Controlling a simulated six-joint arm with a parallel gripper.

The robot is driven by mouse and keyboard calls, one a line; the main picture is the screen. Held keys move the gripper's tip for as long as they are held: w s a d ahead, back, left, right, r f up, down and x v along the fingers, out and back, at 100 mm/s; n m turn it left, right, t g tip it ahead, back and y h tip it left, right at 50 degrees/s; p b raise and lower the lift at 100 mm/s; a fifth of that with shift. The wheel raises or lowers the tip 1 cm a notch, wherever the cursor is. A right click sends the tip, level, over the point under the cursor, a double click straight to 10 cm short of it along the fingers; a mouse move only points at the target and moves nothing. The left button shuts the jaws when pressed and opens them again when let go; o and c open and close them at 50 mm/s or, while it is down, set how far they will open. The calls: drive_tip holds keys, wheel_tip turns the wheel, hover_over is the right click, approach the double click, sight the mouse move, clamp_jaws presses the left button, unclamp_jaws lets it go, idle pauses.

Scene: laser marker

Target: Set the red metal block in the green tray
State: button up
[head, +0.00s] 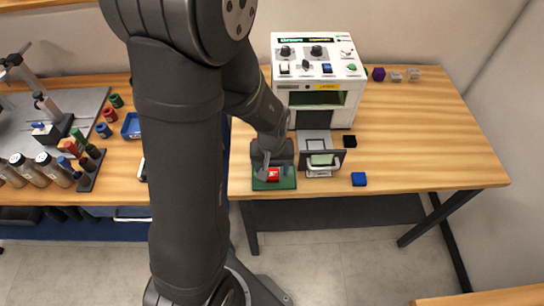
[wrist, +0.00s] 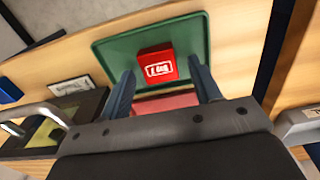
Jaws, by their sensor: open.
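The red metal block (head: 273,175) lies in the green tray (head: 259,185) near the front edge of the table. In the wrist view the block (wrist: 154,55) has a white marking and sits on the floor of the tray (wrist: 112,50), inside its rim. My gripper (head: 268,168) is over the tray and open. In the wrist view its fingers (wrist: 164,74) stand apart on either side of the block's near end, with gaps to the block. A duller red strip (wrist: 165,102) shows between the fingers; I cannot tell what it is.
The white laser marker (head: 318,75) stands behind, with a dark-framed fixture (head: 322,160) right of the tray. A blue block (head: 359,179) and a black block (head: 349,141) lie further right. The table's right side is mostly clear.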

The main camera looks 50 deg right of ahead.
sight(272, 172)
wheel_tip(272, 172, up, 12)
idle(0.5)
drive_tip(key=shift+f, duration=0.25)
wheel_tip(272, 172, down, 12)
drive_tip(key=shift+f, duration=0.1)
drive_tip(key=shift+r, duration=0.2)
idle(0.4)
drive_tip(key=shift+r, duration=0.15)
